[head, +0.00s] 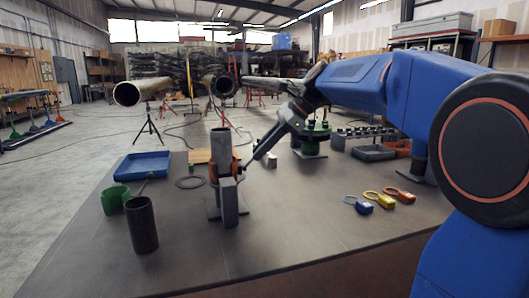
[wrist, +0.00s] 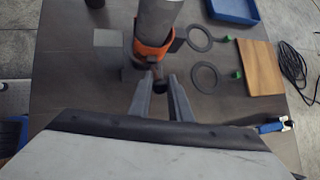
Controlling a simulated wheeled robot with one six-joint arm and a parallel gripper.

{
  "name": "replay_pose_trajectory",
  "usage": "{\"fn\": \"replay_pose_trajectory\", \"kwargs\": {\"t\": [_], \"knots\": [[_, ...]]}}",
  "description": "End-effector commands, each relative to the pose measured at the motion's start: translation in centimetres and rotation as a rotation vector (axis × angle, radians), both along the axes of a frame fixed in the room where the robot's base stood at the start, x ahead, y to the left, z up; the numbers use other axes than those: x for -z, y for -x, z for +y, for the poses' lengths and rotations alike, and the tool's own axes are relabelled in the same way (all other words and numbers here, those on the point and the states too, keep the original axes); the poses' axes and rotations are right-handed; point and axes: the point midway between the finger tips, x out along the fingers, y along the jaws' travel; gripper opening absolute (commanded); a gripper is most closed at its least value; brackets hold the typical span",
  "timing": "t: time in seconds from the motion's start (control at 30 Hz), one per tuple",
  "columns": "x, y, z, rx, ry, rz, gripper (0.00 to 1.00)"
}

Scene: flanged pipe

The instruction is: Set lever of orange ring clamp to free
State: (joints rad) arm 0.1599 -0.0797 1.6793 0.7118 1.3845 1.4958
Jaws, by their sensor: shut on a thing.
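The orange ring clamp (wrist: 152,50) sits around an upright grey pipe (wrist: 158,18) in the wrist view. In the head view, the pipe (head: 221,142) stands near the table's middle, with the clamp (head: 212,172) partly hidden behind a grey upright block. The clamp's lever (wrist: 158,82) shows as a small dark end pointing toward the wrist camera. My gripper (wrist: 160,86) is shut on this lever end, one finger on each side. In the head view, my gripper (head: 247,164) reaches the clamp from the right. The lever's exact angle is hard to tell.
A grey block (head: 229,204) stands close in front of the clamp. A black cylinder (head: 143,228), green cup (head: 114,200) and blue tray (head: 136,166) are left. A green flange (head: 311,145) stands behind. The table's front middle is clear.

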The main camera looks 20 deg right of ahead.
Motion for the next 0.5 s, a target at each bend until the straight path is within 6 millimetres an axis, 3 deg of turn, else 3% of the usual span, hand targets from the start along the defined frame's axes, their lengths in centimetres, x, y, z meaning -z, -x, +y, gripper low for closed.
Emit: {"fn": "replay_pose_trajectory", "kwargs": {"t": [0.5], "knots": [[-0.11, -0.05, 0.36, -0.001, 0.054, 0.003, 0.00]]}}
